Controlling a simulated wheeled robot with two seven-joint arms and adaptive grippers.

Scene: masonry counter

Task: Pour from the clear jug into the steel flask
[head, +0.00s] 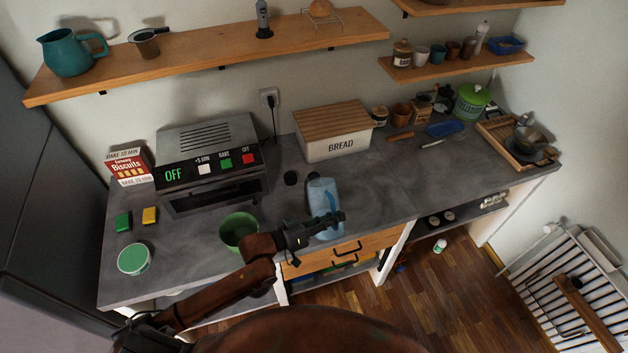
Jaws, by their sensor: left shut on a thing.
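I cannot pick out the steel flask with certainty; a slim dark grey upright object (263,18) stands on the long upper shelf. My right gripper is not in view.
A green bowl (238,230) stands close left of my gripper. Behind are a toaster oven (207,160) and a bread box (336,145). The counter (385,195) right of the jug is clear.

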